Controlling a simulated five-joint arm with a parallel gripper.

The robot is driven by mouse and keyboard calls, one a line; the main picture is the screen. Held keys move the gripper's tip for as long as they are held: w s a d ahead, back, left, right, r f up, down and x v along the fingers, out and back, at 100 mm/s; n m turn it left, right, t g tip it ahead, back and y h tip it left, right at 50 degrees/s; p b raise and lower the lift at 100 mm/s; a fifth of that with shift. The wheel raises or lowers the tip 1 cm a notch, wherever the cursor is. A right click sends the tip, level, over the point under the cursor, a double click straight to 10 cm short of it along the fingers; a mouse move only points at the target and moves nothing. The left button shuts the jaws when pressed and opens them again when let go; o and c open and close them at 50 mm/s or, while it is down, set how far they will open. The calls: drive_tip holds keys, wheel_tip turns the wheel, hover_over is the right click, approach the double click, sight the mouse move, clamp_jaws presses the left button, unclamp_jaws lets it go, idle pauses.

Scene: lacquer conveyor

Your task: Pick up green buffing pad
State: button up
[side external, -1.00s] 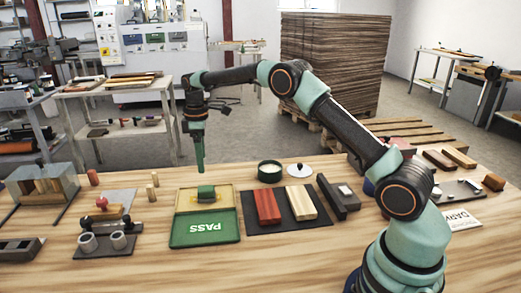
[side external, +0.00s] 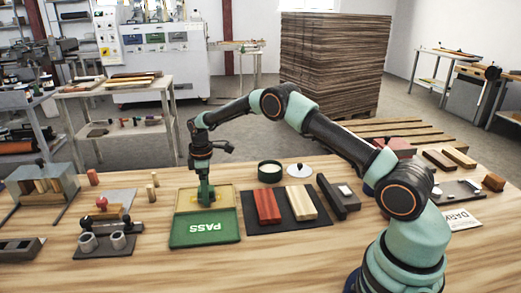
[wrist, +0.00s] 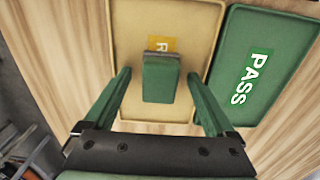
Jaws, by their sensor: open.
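The green buffing pad (wrist: 160,80) sits on the yellow tray (wrist: 193,30). In the wrist view it lies between the two green fingers of my gripper (wrist: 160,88), which are apart, with a gap on each side. In the side view my gripper (side external: 205,198) points down over the yellow tray (side external: 183,197) and covers most of the pad. The green PASS tray (side external: 204,236) lies directly in front of the yellow tray; it also shows at the right of the wrist view (wrist: 236,100).
A dark mat (side external: 320,219) with a red bar (side external: 266,206) and a pale bar (side external: 301,202) lies to the right. A roller fixture (side external: 108,240) and a sample rack (side external: 43,187) are at the left. The front table edge is clear.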

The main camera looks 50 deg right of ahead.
drive_tip(key=shift+f, duration=0.1)
clamp_jaws()
wheel_tip(320, 180, up, 19)
drive_tip(key=s+a+r+m, duration=0.1)
drive_tip(key=s+m, duration=0.3)
drive_tip(key=s, duration=0.5)
drive_tip(key=s+a+r+m, duration=0.1)
drive_tip(key=s+a+m, duration=0.3)
drive_tip(key=s, duration=0.6)
drive_tip(key=shift+a+r+m, duration=0.3)
drive_tip(key=shift+r+m, duration=0.05)
drive_tip(key=shift+m, duration=0.15)
